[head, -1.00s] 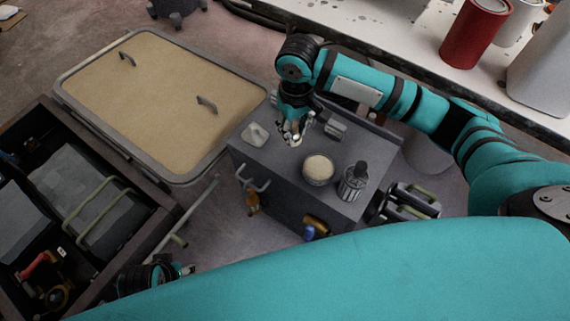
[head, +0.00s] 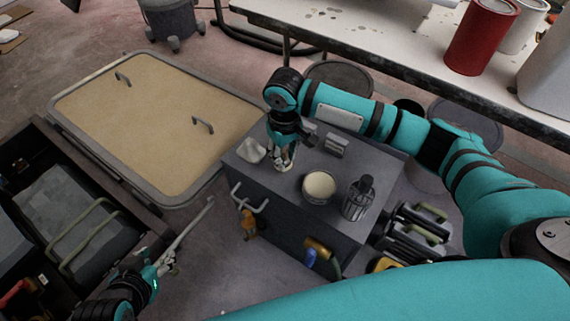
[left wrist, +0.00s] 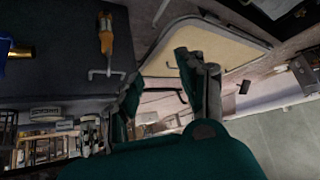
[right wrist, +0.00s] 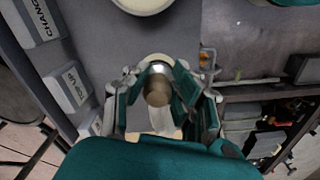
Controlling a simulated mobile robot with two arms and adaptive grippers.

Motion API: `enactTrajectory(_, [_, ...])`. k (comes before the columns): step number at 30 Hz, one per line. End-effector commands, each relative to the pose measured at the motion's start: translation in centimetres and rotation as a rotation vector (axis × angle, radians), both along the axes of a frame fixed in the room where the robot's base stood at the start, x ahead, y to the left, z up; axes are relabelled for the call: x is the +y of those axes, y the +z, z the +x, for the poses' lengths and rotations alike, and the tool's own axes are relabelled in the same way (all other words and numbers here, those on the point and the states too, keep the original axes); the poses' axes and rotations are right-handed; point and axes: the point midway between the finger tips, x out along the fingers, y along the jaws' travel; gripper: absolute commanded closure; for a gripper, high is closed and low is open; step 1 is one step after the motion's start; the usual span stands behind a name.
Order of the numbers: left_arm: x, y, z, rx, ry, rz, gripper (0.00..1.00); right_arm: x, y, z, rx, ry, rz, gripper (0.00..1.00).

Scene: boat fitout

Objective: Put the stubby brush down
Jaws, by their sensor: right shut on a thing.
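My right gripper (head: 284,165) is over the top of the grey cabinet (head: 270,178), near its left edge. It is shut on the stubby brush (right wrist: 157,90), whose tan, rounded end shows between the fingers (right wrist: 160,105) in the right wrist view. The brush's lower part is mostly hidden, so I cannot tell whether it touches the cabinet top. My left gripper (head: 165,262) is low at the left, apart from the cabinet. It looks open and empty in the left wrist view (left wrist: 165,85).
On the cabinet stand a round tub with cream contents (head: 319,186), a dark bottle-like container (head: 358,198), a pale pad (head: 251,151) and small labelled blocks (head: 336,145). An orange-handled tool (head: 248,223) hangs on the cabinet's side. A tan-topped tray (head: 155,125) lies left.

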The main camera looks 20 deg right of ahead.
Motion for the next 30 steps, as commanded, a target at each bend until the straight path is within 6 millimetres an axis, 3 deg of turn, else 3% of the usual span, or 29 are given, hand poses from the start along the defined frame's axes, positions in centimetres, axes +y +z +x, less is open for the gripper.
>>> enactTrajectory(6, [-1.1, 1.9, 3.1, -0.185, -0.013, -0.041, 0.6, 0.0, -2.4, 0.0, 0.001, 0.0, 0.0, 1.0])
enactTrajectory(12, [-1.9, 3.8, 4.9, -0.314, -0.023, -0.07, 0.6, 0.0, -3.6, 0.0, 0.0, 0.0, 0.0, 1.0])
enactTrajectory(27, [-1.8, 3.7, 4.6, -0.296, -0.022, -0.066, 0.6, 0.0, -3.8, 0.0, 0.0, 0.0, 0.0, 1.0])
enactTrajectory(28, [-1.8, 3.6, 4.6, -0.292, -0.022, -0.065, 0.6, 0.0, -3.8, 0.0, 0.0, 0.0, 0.0, 0.76])
enactTrajectory(30, [-1.7, 3.5, 4.6, -0.291, -0.022, -0.065, 0.6, 0.0, -3.8, 0.0, 0.0, 0.0, 0.0, 0.67])
